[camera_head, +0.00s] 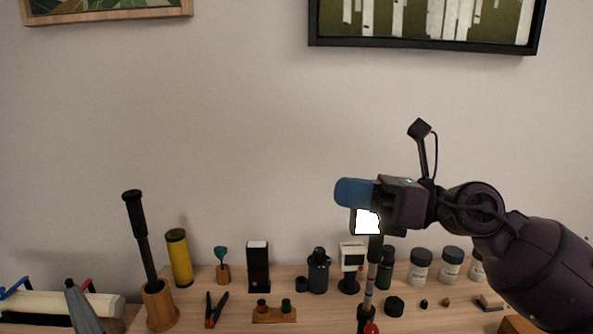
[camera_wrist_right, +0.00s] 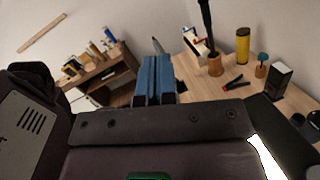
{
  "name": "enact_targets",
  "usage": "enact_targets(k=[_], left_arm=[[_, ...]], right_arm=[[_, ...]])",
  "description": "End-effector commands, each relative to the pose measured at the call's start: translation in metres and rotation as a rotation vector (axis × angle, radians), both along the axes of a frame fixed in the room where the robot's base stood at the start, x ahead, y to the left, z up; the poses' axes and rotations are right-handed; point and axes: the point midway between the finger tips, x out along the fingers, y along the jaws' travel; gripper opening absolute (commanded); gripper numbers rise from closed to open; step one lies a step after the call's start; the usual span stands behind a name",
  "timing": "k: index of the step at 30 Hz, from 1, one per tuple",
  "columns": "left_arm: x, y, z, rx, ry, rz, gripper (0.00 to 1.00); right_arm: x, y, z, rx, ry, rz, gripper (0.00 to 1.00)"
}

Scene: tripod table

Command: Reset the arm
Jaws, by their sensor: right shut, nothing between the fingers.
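My right gripper (camera_head: 354,192) is raised above the table's right half, in front of the wall, with its blue fingers pointing left. In the right wrist view the blue fingers (camera_wrist_right: 155,80) are pressed together with nothing between them. My right arm comes in from the lower right and touches nothing that I can see. My left gripper is not seen in either view.
Below is a wooden table (camera_head: 235,318) crowded with small items. A tall black-handled tool stands in a wooden holder (camera_head: 160,308), beside a yellow tube (camera_head: 179,258). Several white-labelled jars (camera_head: 419,268) stand at right. A bright white panel (camera_head: 367,221) is just under the gripper. Air at left is clear.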

Motion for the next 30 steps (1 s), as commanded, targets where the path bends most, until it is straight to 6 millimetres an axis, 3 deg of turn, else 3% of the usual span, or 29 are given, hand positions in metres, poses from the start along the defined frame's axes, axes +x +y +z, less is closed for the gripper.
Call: enact_targets(k=[8, 14, 19, 23, 26, 30], left_arm=[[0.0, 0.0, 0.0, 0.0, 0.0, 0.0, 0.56], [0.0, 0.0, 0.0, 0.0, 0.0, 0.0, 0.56], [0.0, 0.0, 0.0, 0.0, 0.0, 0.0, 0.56], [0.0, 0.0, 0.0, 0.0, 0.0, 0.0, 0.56], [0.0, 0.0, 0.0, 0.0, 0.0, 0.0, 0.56], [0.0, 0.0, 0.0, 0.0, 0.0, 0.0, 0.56]], right_arm=[[0.001, -0.041, -0.021, 0.64, 0.448, -0.147, 0.0], [0.009, -0.096, -0.069, 1.062, 0.786, -0.345, 0.0], [0.002, -0.146, -0.136, 1.393, 1.074, -0.571, 0.0], [-0.02, -0.178, -0.199, 1.627, 1.29, -0.779, 0.0], [-0.049, -0.197, -0.249, 1.791, 1.453, -0.957, 0.0], [-0.103, -0.213, -0.313, 1.984, 1.662, -1.225, 0.0]])
